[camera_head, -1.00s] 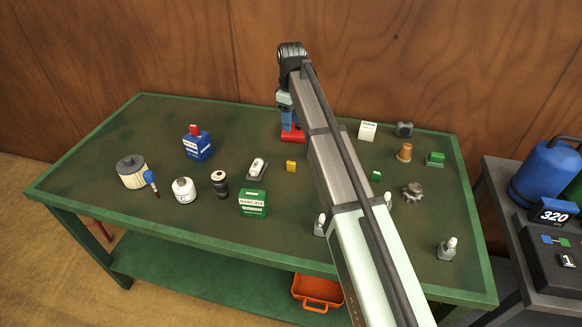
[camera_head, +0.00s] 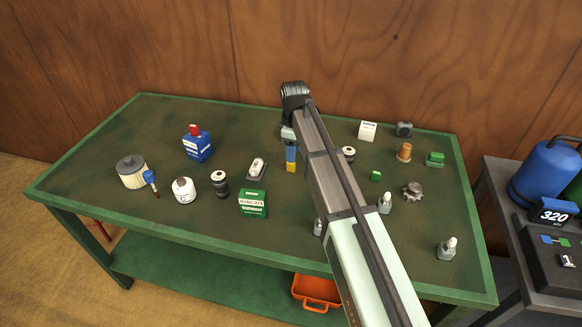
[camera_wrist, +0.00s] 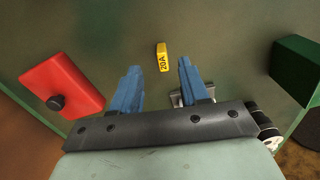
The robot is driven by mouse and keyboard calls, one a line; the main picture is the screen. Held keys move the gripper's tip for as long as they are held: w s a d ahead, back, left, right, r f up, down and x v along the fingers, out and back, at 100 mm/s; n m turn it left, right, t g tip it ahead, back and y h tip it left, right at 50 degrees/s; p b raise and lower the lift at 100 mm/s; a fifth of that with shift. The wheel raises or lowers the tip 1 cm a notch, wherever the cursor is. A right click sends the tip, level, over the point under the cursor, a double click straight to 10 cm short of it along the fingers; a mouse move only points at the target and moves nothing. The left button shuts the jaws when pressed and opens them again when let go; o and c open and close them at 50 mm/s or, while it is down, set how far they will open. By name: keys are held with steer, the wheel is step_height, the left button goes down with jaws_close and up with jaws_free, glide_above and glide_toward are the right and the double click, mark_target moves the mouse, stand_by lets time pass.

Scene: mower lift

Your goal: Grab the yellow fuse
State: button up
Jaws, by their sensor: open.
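The yellow fuse (camera_wrist: 162,56), marked 20A, lies on the green table top. In the wrist view it shows in the gap between the two blue fingertips, apart from both. In the head view the fuse (camera_head: 291,168) shows right at the lower end of my gripper (camera_head: 290,154). My gripper (camera_wrist: 159,67) is open and empty, pointing down over the fuse. How far the tips are above the table is hard to tell.
A red block with a black knob (camera_wrist: 62,84) lies left of the fingers in the wrist view. A green box (camera_head: 253,203) and a small white-topped part (camera_head: 257,168) stand left of the fuse in the head view. My arm hides part of the table (camera_head: 400,270).

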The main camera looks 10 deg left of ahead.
mark_target(291, 167)
steer(key=shift+s+a+f, duration=0.1)
steer(key=shift+f, duration=1.35)
steer(key=shift+a+f, duration=0.1)
steer(key=shift+f, duration=1.35)
jaws_close()
